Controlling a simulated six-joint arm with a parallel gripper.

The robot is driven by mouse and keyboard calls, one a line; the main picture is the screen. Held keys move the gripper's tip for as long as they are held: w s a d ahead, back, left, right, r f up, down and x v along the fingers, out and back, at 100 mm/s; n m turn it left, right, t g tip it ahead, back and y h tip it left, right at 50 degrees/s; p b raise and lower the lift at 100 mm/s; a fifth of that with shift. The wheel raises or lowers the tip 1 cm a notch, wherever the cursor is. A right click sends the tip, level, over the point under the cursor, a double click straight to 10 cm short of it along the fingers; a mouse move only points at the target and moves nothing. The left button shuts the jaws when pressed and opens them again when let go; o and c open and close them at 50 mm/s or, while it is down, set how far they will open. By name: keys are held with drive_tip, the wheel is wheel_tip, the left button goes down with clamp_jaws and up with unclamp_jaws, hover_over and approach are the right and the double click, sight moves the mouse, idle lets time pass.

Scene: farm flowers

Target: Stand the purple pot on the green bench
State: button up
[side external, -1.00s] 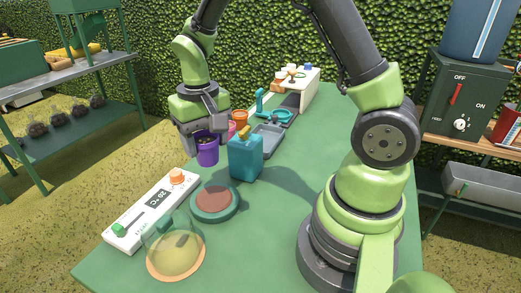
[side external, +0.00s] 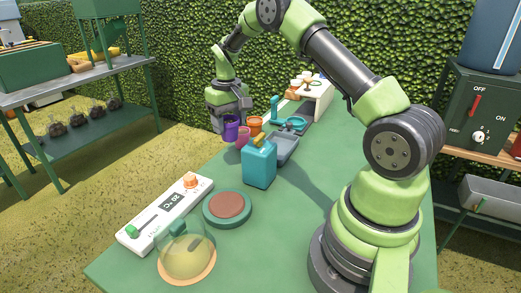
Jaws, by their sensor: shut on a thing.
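My gripper (side external: 229,112) is shut on the purple pot (side external: 231,132), which is upright with its rim just under the jaws. The pot is at the far left side of the green bench (side external: 290,225), close to its left edge. I cannot tell whether its base touches the bench or hangs a little above or beside it. A pink pot (side external: 243,141) is just to its right, and an orange pot (side external: 255,125) is behind that. The fingertips are partly hidden around the pot.
A teal can (side external: 259,166) stands in front of the pots, with a grey tray (side external: 285,148) beside it. A white box (side external: 316,97) is farther back. Nearer are a white thermometer panel (side external: 150,228), a round brown-topped pad (side external: 228,207) and a glass dome (side external: 188,258). The bench's right-hand middle is clear.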

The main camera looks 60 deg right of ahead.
wheel_tip(320, 180, down, 9)
drive_tip(key=shift+r, duration=0.1)
idle(0.4)
drive_tip(key=o, duration=0.9)
drive_tip(key=shift+f, duration=0.2)
drive_tip(key=shift+o, duration=0.2)
drive_tip(key=shift+r, duration=0.15)
